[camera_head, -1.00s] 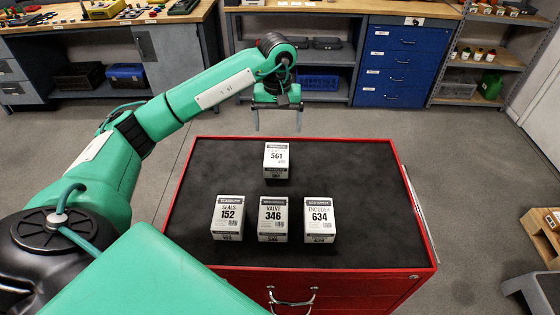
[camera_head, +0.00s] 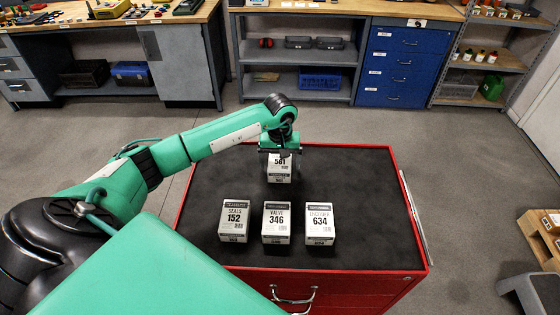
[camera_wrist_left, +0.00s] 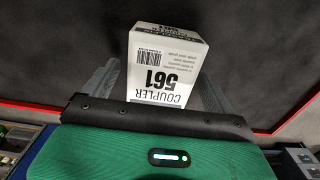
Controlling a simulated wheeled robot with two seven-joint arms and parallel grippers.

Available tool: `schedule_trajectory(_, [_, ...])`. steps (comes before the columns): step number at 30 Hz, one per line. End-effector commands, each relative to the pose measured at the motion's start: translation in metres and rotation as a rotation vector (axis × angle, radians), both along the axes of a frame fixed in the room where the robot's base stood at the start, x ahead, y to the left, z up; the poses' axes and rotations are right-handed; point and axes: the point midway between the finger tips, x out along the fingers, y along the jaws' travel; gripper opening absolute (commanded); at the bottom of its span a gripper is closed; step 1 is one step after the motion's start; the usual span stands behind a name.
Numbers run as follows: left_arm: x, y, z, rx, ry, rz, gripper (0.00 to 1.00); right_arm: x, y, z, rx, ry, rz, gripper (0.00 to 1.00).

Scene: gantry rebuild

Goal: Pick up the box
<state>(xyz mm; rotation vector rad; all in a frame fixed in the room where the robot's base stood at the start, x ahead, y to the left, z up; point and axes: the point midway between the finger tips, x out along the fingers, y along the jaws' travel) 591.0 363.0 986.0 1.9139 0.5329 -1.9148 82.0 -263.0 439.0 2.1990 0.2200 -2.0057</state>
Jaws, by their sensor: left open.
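A white box labelled 561 (camera_head: 279,171) stands on the dark top of the red cabinet (camera_head: 350,200), behind a row of three boxes. My left gripper (camera_head: 279,165) is over it, and the upper part of the box is partly hidden by the gripper in the head view. In the left wrist view the box, marked COUPLER 561 (camera_wrist_left: 165,65), sits between the two open fingers of my left gripper (camera_wrist_left: 155,85). I cannot tell whether either finger touches it. My right gripper is not in view.
Boxes 152 (camera_head: 235,221), 346 (camera_head: 276,223) and 634 (camera_head: 320,224) stand in a row nearer to me. The cabinet top is clear at the right. A blue drawer unit (camera_head: 393,65) and workbenches stand across the floor.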

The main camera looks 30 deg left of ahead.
Motion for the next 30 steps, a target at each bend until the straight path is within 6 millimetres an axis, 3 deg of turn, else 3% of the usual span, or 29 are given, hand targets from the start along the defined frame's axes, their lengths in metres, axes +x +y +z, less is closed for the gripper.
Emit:
schedule_trajectory(10, [-0.0001,0.0002,-0.0093,0.0,0.0,-0.001,0.89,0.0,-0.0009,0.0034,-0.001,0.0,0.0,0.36])
schedule_trajectory(18, [-0.0002,0.0003,-0.009,0.0,0.0,-0.001,0.36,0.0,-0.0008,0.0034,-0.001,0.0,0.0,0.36])
schedule_trajectory(19, [0.0002,0.0003,-0.0084,0.001,-0.001,-0.001,0.34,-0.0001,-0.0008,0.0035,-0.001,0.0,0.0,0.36])
schedule_trajectory(30, [0.0008,0.0007,-0.0026,0.001,-0.003,0.0,0.34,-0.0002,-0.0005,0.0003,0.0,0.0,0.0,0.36])
